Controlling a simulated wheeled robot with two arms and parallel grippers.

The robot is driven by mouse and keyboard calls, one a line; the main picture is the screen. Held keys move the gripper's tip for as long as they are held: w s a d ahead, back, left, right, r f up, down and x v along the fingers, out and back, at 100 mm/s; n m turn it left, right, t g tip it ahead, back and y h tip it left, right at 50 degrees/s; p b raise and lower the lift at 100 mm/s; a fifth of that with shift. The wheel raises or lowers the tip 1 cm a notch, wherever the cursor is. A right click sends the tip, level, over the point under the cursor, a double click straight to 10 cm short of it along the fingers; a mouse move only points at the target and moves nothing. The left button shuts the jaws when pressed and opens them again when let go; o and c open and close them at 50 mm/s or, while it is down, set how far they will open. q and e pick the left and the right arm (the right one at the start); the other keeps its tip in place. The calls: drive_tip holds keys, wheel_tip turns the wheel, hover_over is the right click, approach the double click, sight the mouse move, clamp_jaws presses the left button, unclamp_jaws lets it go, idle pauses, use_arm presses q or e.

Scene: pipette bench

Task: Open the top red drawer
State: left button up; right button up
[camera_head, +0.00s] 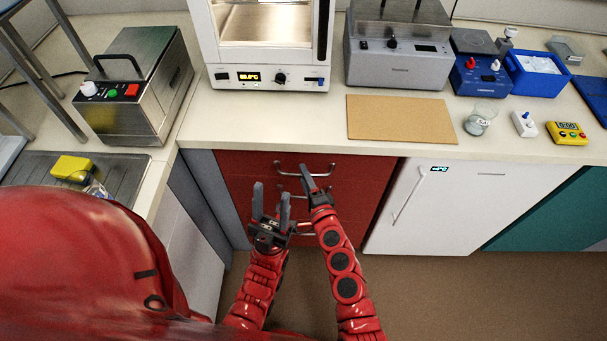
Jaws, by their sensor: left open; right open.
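The top red drawer (245,165) is at the front of the bench, below the worktop, and looks closed. Its metal bar handle (325,174) runs across its upper front. My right gripper (306,172) is open, with its fingers up at the handle and overlapping its middle; I cannot tell whether they touch it or sit around it. My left gripper (271,190) is open and empty, with its two fingers pointing up, lower and to the left of the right gripper. Lower drawer handles (305,233) are partly hidden behind my arms.
A white under-bench fridge (450,205) stands right of the drawers. A grey side cabinet (190,235) is at the left. On the worktop above are a brown board (400,119), a glass beaker (481,119) and a yellow timer (567,133). Floor (440,295) is free at the lower right.

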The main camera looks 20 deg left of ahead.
drive_tip(key=shift+w+a+f, duration=0.1)
drive_tip(key=shift+w+a, duration=0.2)
drive_tip(key=shift+w, duration=0.05)
clamp_jaws()
idle(1.3)
